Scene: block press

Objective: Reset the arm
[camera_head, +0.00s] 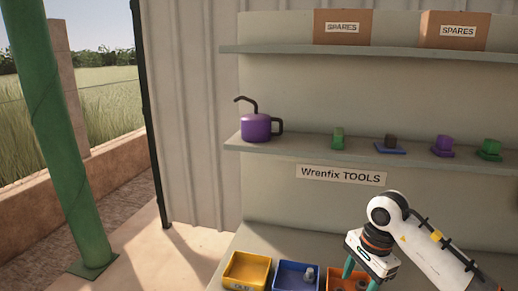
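My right arm comes in from the lower right, and its white gripper with teal fingers (360,279) points down over the bins at the bottom edge. The two fingers stand apart with nothing visible held between them; their lowest ends are close to the frame's edge. The gripper is in front of the blue and orange bins, and I cannot tell its height above them. My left gripper is not in view.
A yellow bin (245,272), a blue bin (283,270) holding grey parts and an orange bin (334,275) line the bench (255,243). The middle shelf (300,146) carries a purple oil can (257,128) and several small blocks. Spares boxes (342,26) stand above.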

